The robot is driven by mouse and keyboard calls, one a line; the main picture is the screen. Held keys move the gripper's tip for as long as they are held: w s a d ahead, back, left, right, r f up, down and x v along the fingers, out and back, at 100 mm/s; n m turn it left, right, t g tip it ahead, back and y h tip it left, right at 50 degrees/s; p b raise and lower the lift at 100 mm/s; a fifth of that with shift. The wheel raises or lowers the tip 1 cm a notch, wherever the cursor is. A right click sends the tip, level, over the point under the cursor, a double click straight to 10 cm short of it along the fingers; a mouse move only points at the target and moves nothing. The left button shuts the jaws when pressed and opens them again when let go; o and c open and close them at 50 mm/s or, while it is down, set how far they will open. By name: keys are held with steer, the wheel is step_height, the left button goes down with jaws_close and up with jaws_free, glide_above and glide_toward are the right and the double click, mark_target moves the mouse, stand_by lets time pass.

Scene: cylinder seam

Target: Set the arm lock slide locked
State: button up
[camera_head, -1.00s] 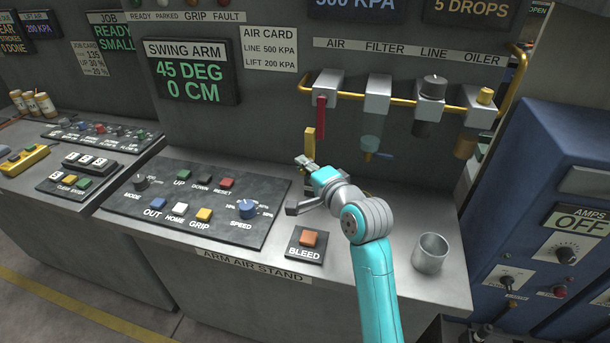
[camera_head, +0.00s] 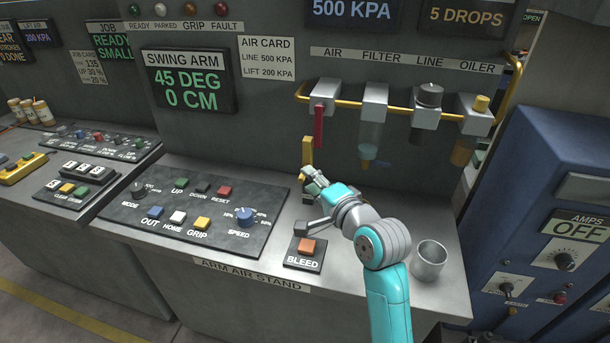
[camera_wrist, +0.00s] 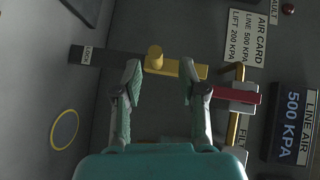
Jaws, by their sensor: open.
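The arm lock slide is a yellow bar (camera_head: 307,152) on the upright panel below the red lever. In the wrist view the yellow bar (camera_wrist: 187,69) has a round yellow knob (camera_wrist: 154,57) and sits on a dark track (camera_wrist: 100,57). The track's far left end there carries a LOCK label (camera_wrist: 87,54), and the yellow bar is at the other end. My gripper (camera_head: 311,178) is just below and in front of the slide. In the wrist view my open gripper (camera_wrist: 160,80) has its fingertips on either side of the knob in the picture; contact cannot be told.
A red lever (camera_head: 319,126) and a yellow pipe (camera_head: 345,96) are above the slide. A button panel (camera_head: 195,215) lies left, the BLEED button (camera_head: 306,246) in front, and a metal cup (camera_head: 430,260) right. A yellow ring (camera_wrist: 64,130) shows in the wrist view.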

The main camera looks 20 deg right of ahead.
steer(key=v, duration=0.7)
steer(key=shift+s, duration=0.3)
